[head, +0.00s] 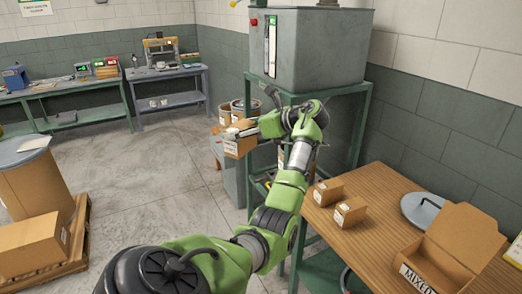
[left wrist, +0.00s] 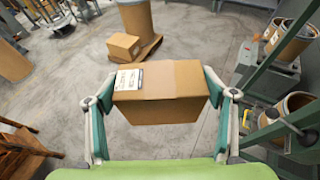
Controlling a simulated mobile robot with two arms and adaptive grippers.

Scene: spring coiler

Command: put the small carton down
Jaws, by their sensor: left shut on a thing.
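My left gripper (head: 243,131) is shut on a small brown carton (head: 240,148) and holds it in the air in front of the green metal stand. In the left wrist view the carton (left wrist: 165,95) sits between the two fingers, one at each end, with a white label at its upper left. The concrete floor shows below it. Two other small cartons rest on the wooden table, one farther back (head: 328,192) and one nearer (head: 350,212). My right gripper is not in view.
The wooden table (head: 385,180) also bears a round grey lid (head: 422,210) and an open box marked MIXED (head: 462,240). A green metal stand (head: 365,120) carries a grey machine housing (head: 320,45). A pallet (head: 78,225) with a drum and a larger carton stands left.

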